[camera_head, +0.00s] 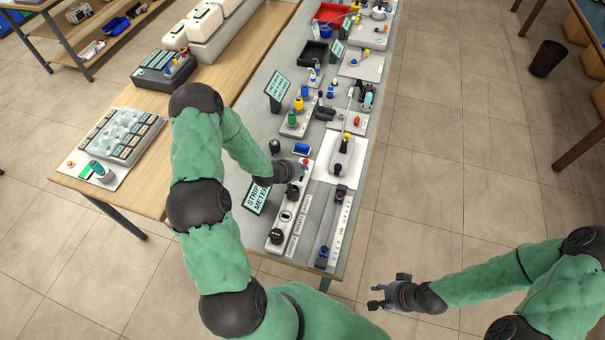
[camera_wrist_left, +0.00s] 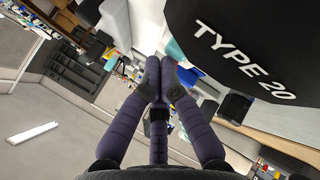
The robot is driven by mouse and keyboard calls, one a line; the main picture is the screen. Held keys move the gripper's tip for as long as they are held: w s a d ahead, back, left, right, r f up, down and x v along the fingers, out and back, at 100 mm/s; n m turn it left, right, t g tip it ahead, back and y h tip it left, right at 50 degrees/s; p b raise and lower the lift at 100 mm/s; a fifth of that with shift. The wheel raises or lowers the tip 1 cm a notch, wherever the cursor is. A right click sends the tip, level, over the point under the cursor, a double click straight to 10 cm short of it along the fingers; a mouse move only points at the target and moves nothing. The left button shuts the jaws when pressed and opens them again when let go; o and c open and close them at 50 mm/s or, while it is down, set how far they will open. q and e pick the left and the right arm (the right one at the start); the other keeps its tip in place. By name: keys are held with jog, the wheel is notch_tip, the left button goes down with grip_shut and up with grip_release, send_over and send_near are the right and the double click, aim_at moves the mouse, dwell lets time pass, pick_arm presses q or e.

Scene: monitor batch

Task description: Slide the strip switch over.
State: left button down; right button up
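A long white strip meter (camera_head: 285,222) lies near the front end of the grey bench, beside a sign reading "STRIP METER" (camera_head: 257,198). It has a black knob at its near end, a small display in the middle and a dark part (camera_head: 292,191) towards its far end. Which part is the switch is too small to tell. My left gripper (camera_head: 302,169) is over the meter's far end. Its dark purple fingers (camera_wrist_left: 158,68) come together at the tips in the left wrist view, with nothing visible between them. My right gripper (camera_head: 376,297) is open and empty beyond the bench's right side.
A ruled strip (camera_head: 342,218) with dark blocks lies right of the meter. A white device (camera_head: 345,155), a blue cylinder (camera_head: 301,148) and several coloured knobs stand beyond. A black "TYPE 20" object (camera_wrist_left: 245,55) fills the wrist view's upper right.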

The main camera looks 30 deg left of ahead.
pick_arm(q)
jog(key=shift+s+d, duration=0.2)
jog(key=shift+s, duration=0.6)
jog(key=shift+w, duration=0.3)
dwell(0.6)
jog(key=shift+a+r+p, duration=0.15)
jog(key=shift+r+p, duration=0.95)
jog(key=shift+r, duration=0.45)
jog(key=shift+a+r+p, duration=0.1)
jog(key=shift+r+p, duration=1)
jog(key=shift+r, duration=0.4)
jog(key=shift+s+f, duration=0.1)
